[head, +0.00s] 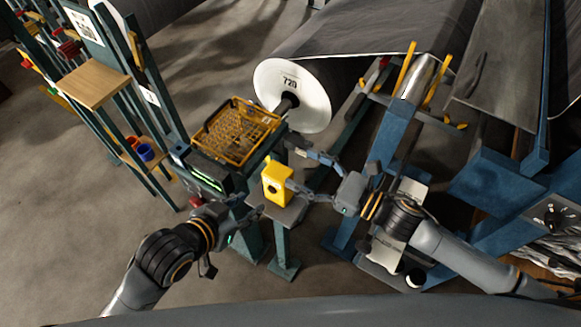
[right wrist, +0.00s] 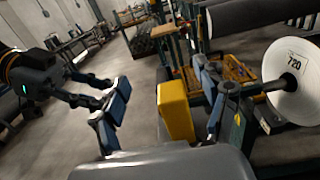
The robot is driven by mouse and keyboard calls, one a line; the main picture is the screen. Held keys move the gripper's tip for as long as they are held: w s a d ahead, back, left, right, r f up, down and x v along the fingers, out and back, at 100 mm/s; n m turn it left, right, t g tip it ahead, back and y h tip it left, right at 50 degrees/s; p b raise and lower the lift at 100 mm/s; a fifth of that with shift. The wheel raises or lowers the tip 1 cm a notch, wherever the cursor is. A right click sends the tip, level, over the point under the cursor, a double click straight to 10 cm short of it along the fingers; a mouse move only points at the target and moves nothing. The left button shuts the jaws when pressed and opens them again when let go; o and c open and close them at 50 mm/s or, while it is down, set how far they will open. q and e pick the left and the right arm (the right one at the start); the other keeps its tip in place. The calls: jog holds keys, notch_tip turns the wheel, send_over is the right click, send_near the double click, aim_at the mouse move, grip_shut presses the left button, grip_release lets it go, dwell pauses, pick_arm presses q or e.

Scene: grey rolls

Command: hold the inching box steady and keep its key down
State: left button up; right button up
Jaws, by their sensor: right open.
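The yellow inching box (head: 275,178) stands on a small grey plate on a post in the head view, with a dark round spot on its near face. It also shows in the right wrist view (right wrist: 175,112). My right gripper (head: 301,172) is open, its two fingers spread on the right side of the box. In the right wrist view the box appears between the spread fingers; whether they touch it I cannot tell. My left gripper (head: 232,212) is to the left of the box and lower in the head view, apart from it. Its fingertips are partly hidden there.
An orange wire basket (head: 236,131) sits on a stand behind the box. A large grey roll with a white end disc (head: 292,95) is behind to the right. Blue machine frames (head: 385,140) crowd the right. A shelf rack (head: 95,85) stands left; the floor at lower left is clear.

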send_near(278, 171)
jog(key=x, duration=1)
jog(key=shift+f, duration=0.2)
jog(key=c, duration=1.3)
pick_arm(q)
jog(key=shift+c, duration=0.6)
pick_arm(e)
jog(key=shift+c, duration=1.1)
pick_arm(q)
grip_shut()
